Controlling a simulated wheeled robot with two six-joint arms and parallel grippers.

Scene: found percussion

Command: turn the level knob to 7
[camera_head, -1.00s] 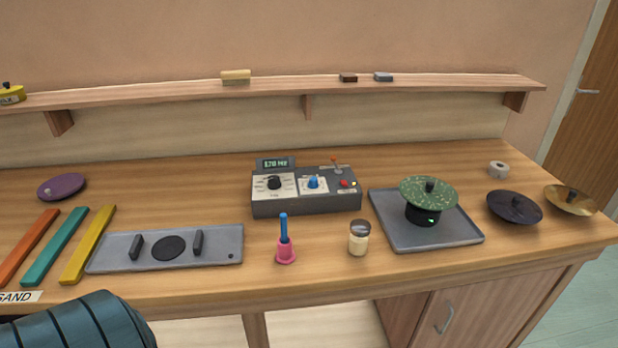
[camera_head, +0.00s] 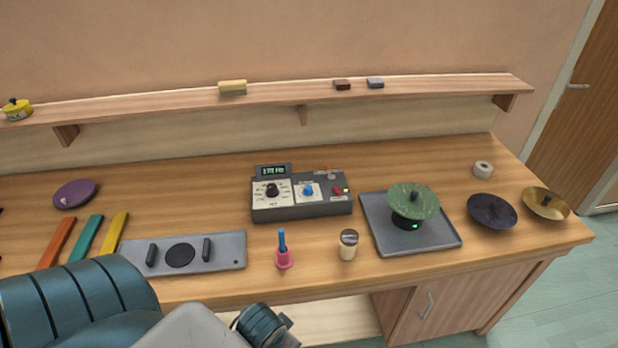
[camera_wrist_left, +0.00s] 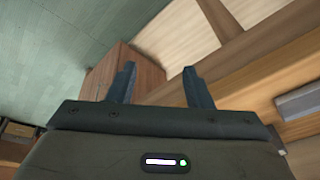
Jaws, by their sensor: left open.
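A dark grey control box (camera_head: 300,211) stands on the workbench in the head view. It has a black knob (camera_head: 272,190) on a pale dial plate at its left and a blue knob (camera_head: 308,190) on a second plate to the right. The dial lettering is too small to read, so I cannot tell which knob is the level knob or its setting. My left gripper (camera_wrist_left: 160,86) is open and empty in the left wrist view, below the bench top's front edge and away from the box. My right gripper is not in view.
In front of the box are a pink-based blue stick (camera_head: 284,254), a shaker jar (camera_head: 348,245) and a grey plate (camera_head: 222,256) with two black grips. A grey tray (camera_head: 445,238) holding a green disc (camera_head: 412,200) is to the right. A shelf (camera_head: 300,103) runs behind.

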